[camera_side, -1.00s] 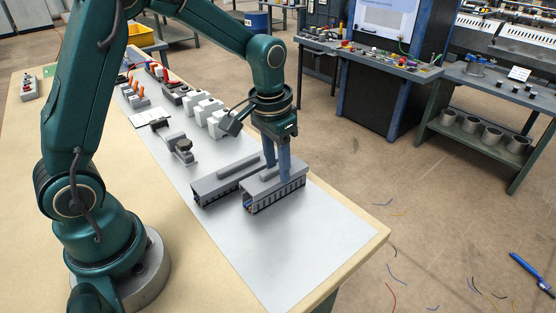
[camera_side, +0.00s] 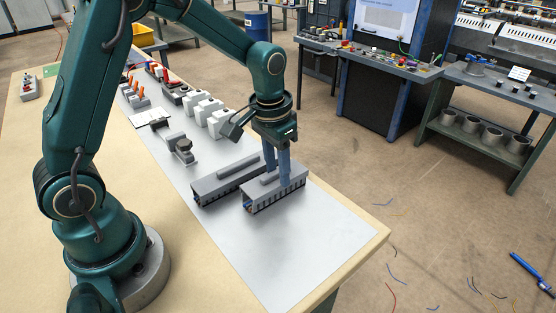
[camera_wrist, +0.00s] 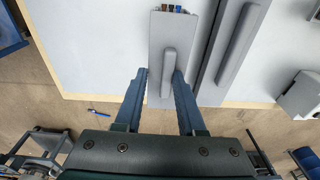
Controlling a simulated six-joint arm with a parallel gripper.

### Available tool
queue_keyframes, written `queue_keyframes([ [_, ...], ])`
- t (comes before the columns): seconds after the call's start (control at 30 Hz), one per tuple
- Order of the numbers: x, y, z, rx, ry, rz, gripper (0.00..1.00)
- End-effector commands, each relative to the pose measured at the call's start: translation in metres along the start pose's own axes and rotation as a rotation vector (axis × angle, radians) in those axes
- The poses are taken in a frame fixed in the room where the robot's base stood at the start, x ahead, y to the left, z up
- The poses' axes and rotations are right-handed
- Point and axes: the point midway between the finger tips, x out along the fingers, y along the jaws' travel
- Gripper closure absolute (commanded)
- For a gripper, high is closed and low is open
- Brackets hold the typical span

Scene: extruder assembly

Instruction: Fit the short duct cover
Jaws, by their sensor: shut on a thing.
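The short duct cover (camera_side: 258,190) is a grey plate with a raised grip bar on top. It lies along the top of the slotted short duct (camera_side: 280,200), lined up with it as far as I can see. In the wrist view the cover (camera_wrist: 160,28) hides most of the duct, and coloured wire ends show past its far end. My gripper (camera_side: 278,180) is shut on the cover's grip bar, with one blue finger on each side in the wrist view (camera_wrist: 161,88). Whether the cover is fully seated is hard to tell.
A longer covered duct (camera_side: 222,183) lies parallel, close on the left in the side view. White blocks (camera_side: 207,112) and a grey device (camera_side: 182,150) stand farther back on the grey mat (camera_side: 320,235). The mat's front is clear up to the table edge.

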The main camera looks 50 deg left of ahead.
Motion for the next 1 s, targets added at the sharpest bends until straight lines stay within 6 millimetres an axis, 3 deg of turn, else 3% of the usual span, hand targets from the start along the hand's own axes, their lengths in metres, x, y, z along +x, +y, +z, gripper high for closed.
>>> queue_keyframes([
  [1.0,-0.012,0.0,-0.001,0.0,-0.001,0.0,1.0],
])
